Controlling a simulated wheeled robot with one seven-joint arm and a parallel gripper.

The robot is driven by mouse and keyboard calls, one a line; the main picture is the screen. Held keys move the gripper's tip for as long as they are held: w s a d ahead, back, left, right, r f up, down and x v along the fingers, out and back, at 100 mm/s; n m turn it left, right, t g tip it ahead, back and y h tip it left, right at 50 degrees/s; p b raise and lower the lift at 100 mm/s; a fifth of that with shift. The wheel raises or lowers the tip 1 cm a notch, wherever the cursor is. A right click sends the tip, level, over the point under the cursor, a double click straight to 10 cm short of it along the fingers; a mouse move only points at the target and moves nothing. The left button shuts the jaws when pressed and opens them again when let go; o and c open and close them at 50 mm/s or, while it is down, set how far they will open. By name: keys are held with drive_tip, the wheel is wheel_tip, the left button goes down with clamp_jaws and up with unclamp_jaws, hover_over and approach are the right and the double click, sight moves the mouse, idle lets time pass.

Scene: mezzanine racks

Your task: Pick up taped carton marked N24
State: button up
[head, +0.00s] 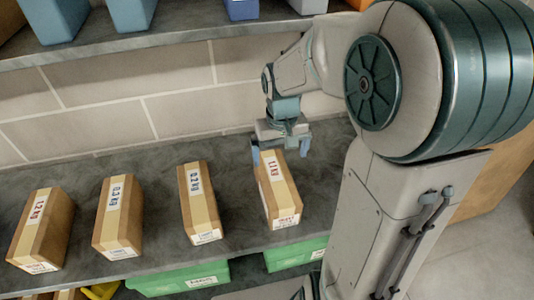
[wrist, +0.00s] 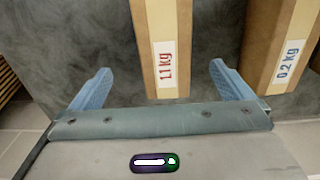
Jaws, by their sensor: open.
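Several brown cartons with pale tape stand in a row on the grey shelf. The rightmost carton (head: 280,190) has a red "1.1 kg" label on top. My gripper (head: 280,153) is open above its far end. In the wrist view my gripper's blue fingers (wrist: 158,72) are spread wide, and the 1.1 kg carton (wrist: 150,45) shows between them with a gap on each side. No contact shows. The small front labels are too small to read, so I cannot tell which carton is N24.
Left of it stand the 0.2 kg carton (head: 202,203), a second carton (head: 118,217) with a blue label, and a 1.2 kg carton (head: 41,231). An upper shelf (head: 165,27) with bins hangs above. Green bins (head: 180,280) sit below. A tiled wall is behind.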

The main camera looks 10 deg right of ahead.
sight(278, 177)
drive_tip(key=f, duration=0.6)
drive_tip(key=w+f, duration=0.1)
drive_tip(key=f, duration=0.1)
drive_tip(key=shift+f, duration=0.4)
drive_tip(key=shift+w+a+f, duration=0.1)
drive_tip(key=shift+a+f, duration=0.05)
drive_tip(key=shift+f, duration=1.25)
drive_tip(key=shift+a+f, duration=0.1)
drive_tip(key=shift+f, duration=1.25)
drive_tip(key=shift+c, duration=0.3)
drive_tip(key=c, duration=1.5)
drive_tip(key=shift+w, duration=0.1)
drive_tip(key=shift+c, duration=1.2)
